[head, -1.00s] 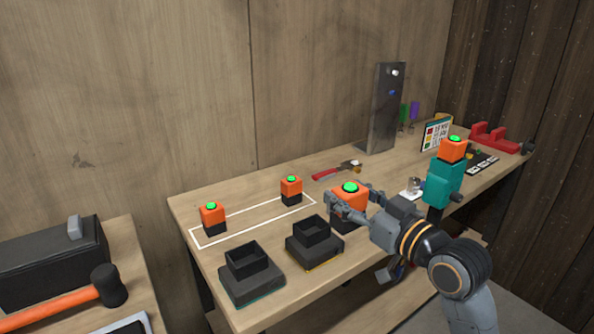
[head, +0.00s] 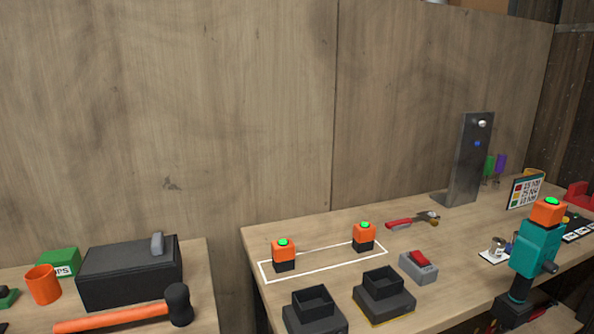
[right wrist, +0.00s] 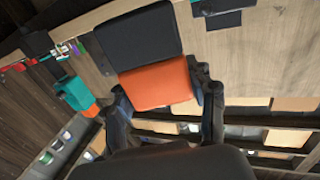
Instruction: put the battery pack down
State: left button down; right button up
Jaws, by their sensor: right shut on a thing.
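In the right wrist view my right gripper (right wrist: 163,95) is shut on a battery pack (right wrist: 155,86) with an orange part and a black part. This pack and both grippers are outside the head view. Two other orange-and-black packs with green tops, a left one (head: 284,254) and a right one (head: 364,236), stand upright inside a white outline (head: 320,268) on the workbench (head: 450,240). Between them the outlined area is bare. A teal tool (head: 537,248) stands upright with an orange, green-topped pack (head: 549,210) on it.
Two black docks with empty sockets, one left (head: 313,311) and one right (head: 384,295), stand in front of the outline. A grey-and-red device (head: 418,267) and a red-handled hammer (head: 411,221) lie nearby. A separate left table holds a black box (head: 130,275) and an orange-handled mallet (head: 115,316).

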jog(key=shift+s+f, duration=0.1)
jog(key=shift+s, duration=0.5)
jog(key=w+d+r+n+y, duration=0.25)
jog(key=w+r, duration=0.55)
jog(key=w, duration=0.4)
jog(key=w+d+r+n+g+y, duration=0.1)
jog(key=w+r+y, duration=0.2)
jog(key=r, duration=0.9)
jog(key=shift+w+d, duration=0.2)
jog(key=shift+w, duration=0.65)
jog(key=shift+w+f, duration=0.1)
jog(key=shift+f, duration=0.05)
jog(key=w+a+f, duration=0.2)
jog(key=w+f, duration=0.7)
jog(key=w, duration=0.3)
jog(key=shift+w+a, duration=0.3)
jog(key=shift+w, duration=0.1)
jog(key=shift+w+f+p, duration=0.2)
jog(key=shift+f+p, duration=0.05)
jog(key=shift+f, duration=0.65)
jog(key=shift+w+f+p, duration=0.15)
jog(key=shift+f+p, duration=0.05)
jog(key=shift+f, duration=0.7)
jog(key=shift+c, duration=0.8)
